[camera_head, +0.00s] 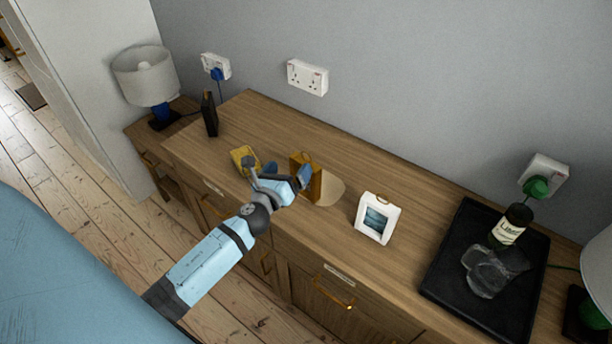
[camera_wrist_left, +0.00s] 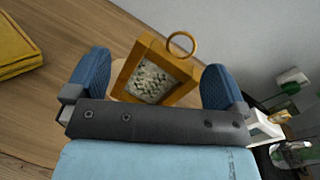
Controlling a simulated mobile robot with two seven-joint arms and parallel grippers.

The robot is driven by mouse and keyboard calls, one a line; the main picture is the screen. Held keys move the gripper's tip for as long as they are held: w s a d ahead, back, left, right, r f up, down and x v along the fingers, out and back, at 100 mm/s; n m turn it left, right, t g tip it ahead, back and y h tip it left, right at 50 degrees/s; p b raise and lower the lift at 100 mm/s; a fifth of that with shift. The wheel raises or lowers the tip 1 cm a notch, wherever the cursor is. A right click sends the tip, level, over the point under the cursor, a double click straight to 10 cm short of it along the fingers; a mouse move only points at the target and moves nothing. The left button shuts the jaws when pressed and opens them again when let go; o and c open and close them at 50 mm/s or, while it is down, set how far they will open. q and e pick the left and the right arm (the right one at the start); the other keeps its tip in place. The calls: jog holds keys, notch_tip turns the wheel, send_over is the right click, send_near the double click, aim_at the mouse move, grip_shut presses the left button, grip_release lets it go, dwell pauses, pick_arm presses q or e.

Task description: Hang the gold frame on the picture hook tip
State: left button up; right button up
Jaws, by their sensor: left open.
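The gold frame (camera_head: 316,184) stands upright on the wooden sideboard, with a ring on its top edge and a patterned picture in it. In the left wrist view the gold frame (camera_wrist_left: 183,84) shows between the two blue fingertips. My left gripper (camera_head: 279,172) is open, with one finger to each side of the frame in that view; I cannot tell whether either finger touches it. My right gripper is not in view. I cannot make out a picture hook in either view.
A yellow object (camera_head: 243,158) lies left of the gold frame, and a white frame (camera_head: 378,218) stands to its right. A dark frame (camera_head: 209,114) stands far left. A black tray (camera_head: 458,262) holds a bottle (camera_head: 511,225) and a clear object. Wall sockets (camera_head: 307,77) sit above the sideboard.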

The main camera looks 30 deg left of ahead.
aim_at(298, 159)
pick_arm(q)
jog(key=w, duration=0.4)
jog(key=shift+w+a, duration=0.3)
jog(key=shift+w, duration=0.45)
jog(key=shift+c, duration=0.2)
jog(key=c, duration=1.1)
jog(key=shift+c, duration=0.2)
jog(key=shift+p, duration=0.3)
